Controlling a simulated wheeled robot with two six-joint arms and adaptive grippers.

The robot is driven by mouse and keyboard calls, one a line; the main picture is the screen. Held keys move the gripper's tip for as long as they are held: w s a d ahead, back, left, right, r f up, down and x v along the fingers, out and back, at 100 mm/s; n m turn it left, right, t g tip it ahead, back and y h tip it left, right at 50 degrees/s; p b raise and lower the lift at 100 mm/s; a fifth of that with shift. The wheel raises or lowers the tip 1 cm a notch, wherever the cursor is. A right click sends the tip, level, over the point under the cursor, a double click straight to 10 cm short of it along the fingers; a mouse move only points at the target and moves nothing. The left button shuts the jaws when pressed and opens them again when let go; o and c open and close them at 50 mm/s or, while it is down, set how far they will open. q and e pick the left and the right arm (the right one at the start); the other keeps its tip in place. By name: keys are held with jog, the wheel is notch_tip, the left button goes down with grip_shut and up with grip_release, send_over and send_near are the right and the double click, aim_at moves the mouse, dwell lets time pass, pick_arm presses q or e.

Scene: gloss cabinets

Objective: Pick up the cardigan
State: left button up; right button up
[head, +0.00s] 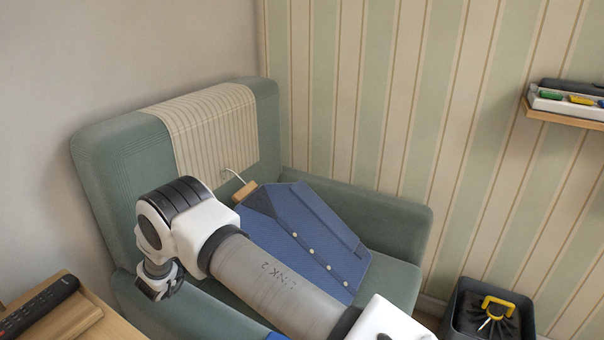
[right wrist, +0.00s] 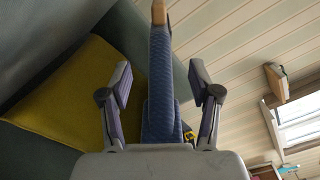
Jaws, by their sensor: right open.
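The blue cardigan (head: 305,235), with a row of pale buttons, lies on the green armchair on a wooden hanger (head: 245,191) with a pale hook. My right arm crosses in front of it and hides its lower left part. My right gripper (head: 158,290) is by the chair's left side, left of the cardigan. In the right wrist view the right gripper (right wrist: 160,95) is open. A blue strip of the cardigan (right wrist: 160,85) shows between its fingers, with wood (right wrist: 159,12) at its far end; contact cannot be told. My left gripper is not in view.
The armchair (head: 400,225) has a striped cloth over its back. A mustard cushion (right wrist: 70,95) shows in the right wrist view. A wooden table with a black remote (head: 40,305) is at lower left. A dark bin (head: 490,310) and a wall shelf (head: 565,115) are right.

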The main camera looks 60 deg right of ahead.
jog(key=d, duration=0.2)
jog(key=w+d, duration=0.1)
jog(key=d, duration=0.4)
jog(key=shift+w, duration=0.15)
jog(key=shift+r, duration=0.1)
grip_shut()
